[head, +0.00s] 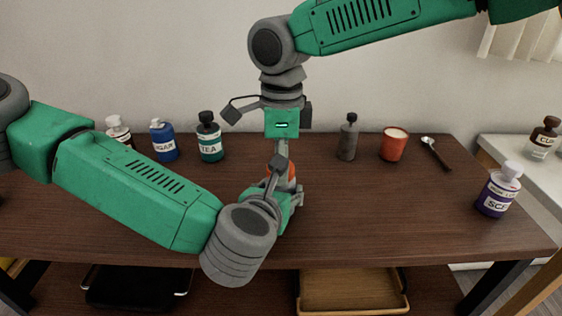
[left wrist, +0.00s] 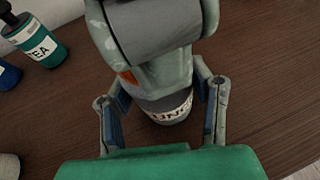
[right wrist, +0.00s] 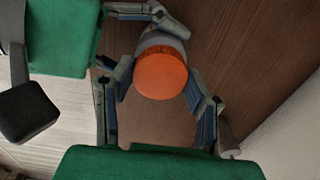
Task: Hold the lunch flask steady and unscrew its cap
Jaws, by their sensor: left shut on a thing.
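The lunch flask stands on the dark wooden table with its orange cap (head: 292,171) on top. Its body is mostly hidden by my grippers in the head view. The left wrist view shows its grey body with a white label (left wrist: 172,112). My left gripper (head: 288,192) is shut on the flask body from the side, below the cap. My right gripper (right wrist: 160,75) points down from above. Its fingers stand open on either side of the round orange cap (right wrist: 161,73), with small gaps seen.
A white-capped bottle (head: 118,131), blue sugar bottle (head: 163,142) and teal tea bottle (head: 209,140) stand back left. A grey bottle (head: 348,140), red cup (head: 394,146), spoon (head: 436,153) and purple bottle (head: 497,192) stand right. The table front right of my grippers is clear.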

